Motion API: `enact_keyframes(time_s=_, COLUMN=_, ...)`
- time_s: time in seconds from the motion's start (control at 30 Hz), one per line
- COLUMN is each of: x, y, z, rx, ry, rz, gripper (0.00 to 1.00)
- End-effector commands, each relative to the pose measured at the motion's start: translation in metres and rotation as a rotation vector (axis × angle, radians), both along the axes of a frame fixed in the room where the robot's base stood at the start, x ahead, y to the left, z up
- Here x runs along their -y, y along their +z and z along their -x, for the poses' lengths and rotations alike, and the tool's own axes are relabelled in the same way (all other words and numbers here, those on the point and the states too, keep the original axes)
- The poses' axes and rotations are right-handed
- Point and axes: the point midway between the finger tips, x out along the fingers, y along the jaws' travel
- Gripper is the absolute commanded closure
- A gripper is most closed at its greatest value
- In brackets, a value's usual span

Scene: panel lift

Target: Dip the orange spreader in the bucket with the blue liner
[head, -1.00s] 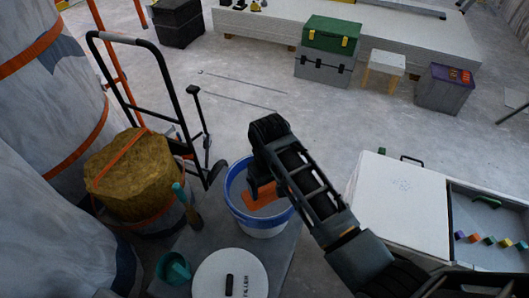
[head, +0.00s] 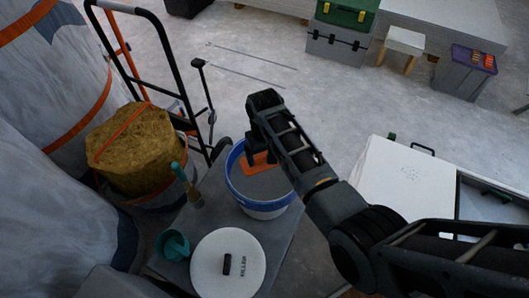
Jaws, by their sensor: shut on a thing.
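The bucket with the blue liner (head: 258,208) stands on a grey platform, with grey filler inside. The orange spreader (head: 262,168) is over the bucket's mouth, toward its far side. My gripper (head: 258,150) comes in from above and is shut on the spreader; its fingertips are mostly hidden behind the wrist. I cannot tell whether the spreader's edge touches the filler.
A white lid (head: 228,268) marked FILLER lies in front of the bucket. A teal scoop (head: 173,245) and a teal-handled brush (head: 186,184) are to its left. A hand truck (head: 172,66) stands behind. A white-topped box (head: 402,180) is at right.

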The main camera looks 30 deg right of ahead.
Motion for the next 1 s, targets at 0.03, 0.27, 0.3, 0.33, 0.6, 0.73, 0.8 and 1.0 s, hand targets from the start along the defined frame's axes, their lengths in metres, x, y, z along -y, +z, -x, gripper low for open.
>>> enact_keyframes(time_s=0.03, x=0.0, y=-0.012, z=0.0, rx=0.0, ry=0.0, rz=0.0, gripper=0.37)
enact_keyframes(time_s=0.27, x=0.0, y=-0.035, z=0.0, rx=-0.001, ry=0.0, rz=0.0, gripper=0.37)
enact_keyframes(time_s=0.3, x=0.0, y=-0.039, z=0.0, rx=-0.001, ry=0.0, rz=0.0, gripper=0.37)
enact_keyframes(time_s=0.33, x=0.0, y=-0.042, z=0.0, rx=-0.001, ry=0.0, rz=0.0, gripper=0.37)
enact_keyframes(time_s=0.6, x=0.0, y=-0.071, z=0.0, rx=0.0, ry=0.0, rz=0.0, gripper=0.37)
enact_keyframes(time_s=0.73, x=0.0, y=-0.083, z=0.0, rx=0.0, ry=0.0, rz=0.0, gripper=0.37)
enact_keyframes(time_s=0.8, x=0.0, y=-0.087, z=-0.001, rx=0.0, ry=0.0, rz=0.0, gripper=0.37)
enact_keyframes(time_s=1.0, x=0.0, y=-0.09, z=-0.001, rx=0.001, ry=0.0, rz=0.0, gripper=0.37)
